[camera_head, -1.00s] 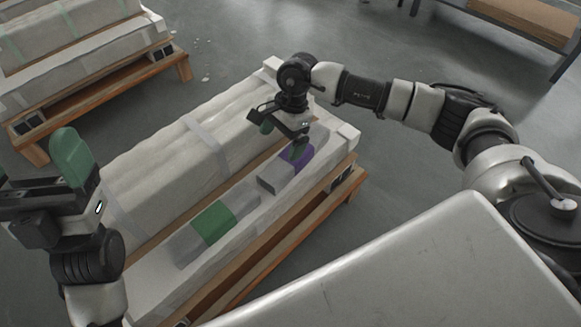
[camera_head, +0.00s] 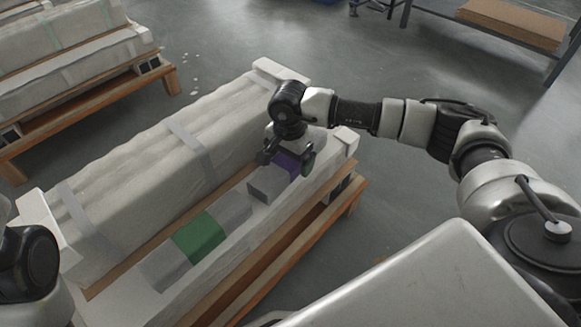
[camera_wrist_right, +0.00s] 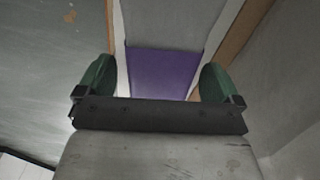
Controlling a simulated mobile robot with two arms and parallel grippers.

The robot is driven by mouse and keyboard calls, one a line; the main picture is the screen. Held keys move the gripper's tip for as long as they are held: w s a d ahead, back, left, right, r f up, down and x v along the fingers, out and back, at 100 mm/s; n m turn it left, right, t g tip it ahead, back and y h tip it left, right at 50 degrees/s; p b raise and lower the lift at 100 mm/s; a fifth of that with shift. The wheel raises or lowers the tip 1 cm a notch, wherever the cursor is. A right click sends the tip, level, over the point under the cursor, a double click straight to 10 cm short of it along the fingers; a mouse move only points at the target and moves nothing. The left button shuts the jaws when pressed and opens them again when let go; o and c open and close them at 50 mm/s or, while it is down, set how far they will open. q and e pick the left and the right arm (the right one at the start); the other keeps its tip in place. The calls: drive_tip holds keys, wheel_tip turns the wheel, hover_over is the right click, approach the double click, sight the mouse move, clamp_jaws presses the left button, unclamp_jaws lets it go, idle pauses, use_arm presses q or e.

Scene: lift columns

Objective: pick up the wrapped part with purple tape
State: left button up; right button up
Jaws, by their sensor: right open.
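The wrapped part with purple tape (camera_head: 272,183) lies in the long white tray on the pallet. Its grey end shows in the head view, and its purple band (camera_wrist_right: 164,73) shows in the right wrist view. My right gripper (camera_head: 287,156) is open over the purple band, with one green fingertip on each side of it in the right wrist view (camera_wrist_right: 161,82). I cannot tell whether the fingers touch it. A part with green tape (camera_head: 199,237) lies in the same tray, nearer to me. Part of my left arm shows at the left edge; its gripper is out of view.
A long wrapped bundle (camera_head: 150,165) lies beside the tray on the wooden pallet (camera_head: 290,243). Another loaded pallet (camera_head: 90,100) stands at the upper left. A shelf with brown boards (camera_head: 515,22) stands at the upper right. Grey floor is clear between them.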

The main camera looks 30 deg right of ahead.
wheel_tip(320, 180, down, 2)
drive_tip(key=shift+f+b, duration=0.1)
drive_tip(key=shift+b, duration=0.2)
drive_tip(key=shift+r, duration=0.2)
drive_tip(key=c, duration=1.4)
drive_tip(key=shift+o, duration=0.2)
